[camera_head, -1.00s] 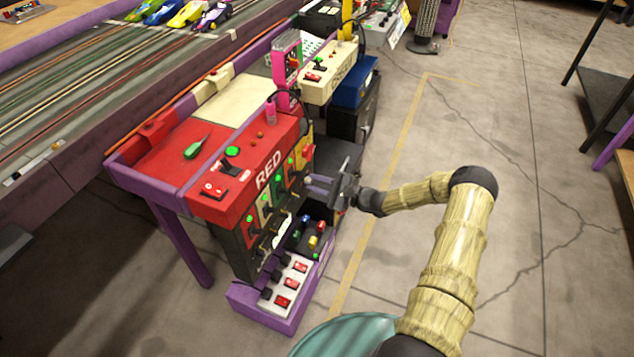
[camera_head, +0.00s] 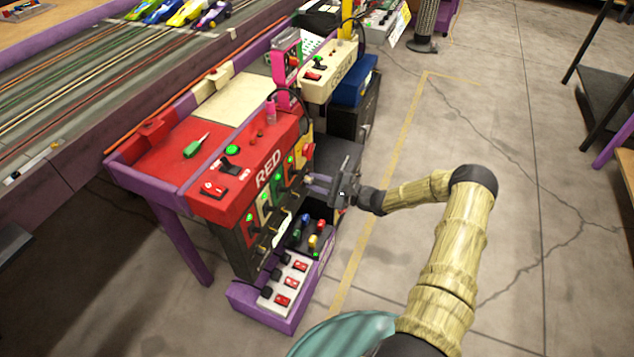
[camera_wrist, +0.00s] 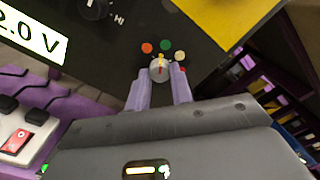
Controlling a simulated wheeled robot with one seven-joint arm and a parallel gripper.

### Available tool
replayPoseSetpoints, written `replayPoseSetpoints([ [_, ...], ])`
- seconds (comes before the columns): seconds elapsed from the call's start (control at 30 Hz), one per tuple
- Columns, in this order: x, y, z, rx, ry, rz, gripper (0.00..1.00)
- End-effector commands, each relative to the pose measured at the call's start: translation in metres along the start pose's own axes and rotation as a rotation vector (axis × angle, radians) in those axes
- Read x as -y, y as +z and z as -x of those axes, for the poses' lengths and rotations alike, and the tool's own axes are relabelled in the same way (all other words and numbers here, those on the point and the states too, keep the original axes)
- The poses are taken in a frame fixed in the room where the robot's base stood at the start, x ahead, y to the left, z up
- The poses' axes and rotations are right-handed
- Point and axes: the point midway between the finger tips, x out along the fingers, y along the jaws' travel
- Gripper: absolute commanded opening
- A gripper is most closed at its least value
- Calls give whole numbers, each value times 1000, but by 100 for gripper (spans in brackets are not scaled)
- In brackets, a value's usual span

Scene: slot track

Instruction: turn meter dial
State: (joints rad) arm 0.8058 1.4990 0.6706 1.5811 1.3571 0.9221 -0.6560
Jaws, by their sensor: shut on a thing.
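The meter dial (camera_wrist: 160,69) is a small round light-grey knob with a red pointer mark, on a dark panel face. Coloured dots, orange, green, cream and red, lie around it. In the wrist view my gripper (camera_wrist: 161,76) has its two purple fingers on either side of the knob, shut on it. The red mark points roughly up in that view. In the head view my gripper (camera_head: 312,184) reaches the front of the red control station (camera_head: 262,165) from the right; the dial itself is mostly hidden there.
A meter display (camera_wrist: 28,36) reading "2.0 V" and a black knob (camera_wrist: 94,8) marked HI share the panel. A purple tray (camera_head: 268,305) with red switches sits below. A cream control box (camera_head: 328,75) stands behind. Open floor lies to the right.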

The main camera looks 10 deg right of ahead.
Motion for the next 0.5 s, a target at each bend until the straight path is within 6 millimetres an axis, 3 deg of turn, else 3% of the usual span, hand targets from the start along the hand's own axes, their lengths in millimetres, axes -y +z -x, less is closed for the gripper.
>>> replayPoseSetpoints([
  [0.07,0,1,0,2,0,0,0],
  [0.1,0,1,0,2,0,0,24],
  [0.2,0,1,0,2,0,0,44],
  [0.5,0,0,0,1,0,0,44],
])
